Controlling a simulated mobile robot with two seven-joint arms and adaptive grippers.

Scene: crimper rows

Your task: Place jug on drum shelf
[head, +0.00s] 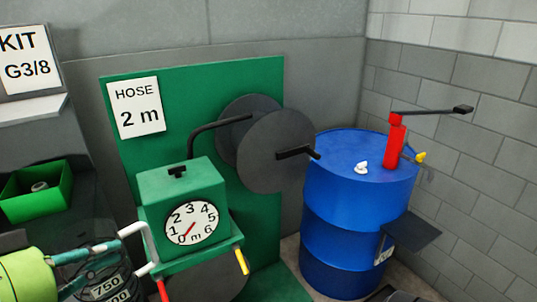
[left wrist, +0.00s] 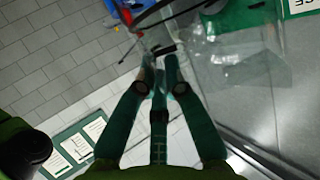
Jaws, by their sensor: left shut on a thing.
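The clear jug (head: 107,287) with printed graduation marks is at the lower left in the head view, partly cut off by the bottom edge. My left gripper (head: 118,250) is shut on it near its upper part; the exact grip on it is hard to make out. In the left wrist view the teal fingers (left wrist: 160,78) converge at the transparent jug (left wrist: 215,55). The drum shelf (head: 411,230) is a dark flat plate at the right side of the blue drum (head: 345,200); its top looks empty. The jug is well left of the shelf. My right gripper is not in view.
The green hose machine (head: 178,190) with a dial and a dark reel (head: 275,152) stands between the jug and the drum. A red pump (head: 395,145) with a long lever rises from the drum top. A green bin (head: 38,190) is at left. A block wall (head: 470,160) borders the right.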

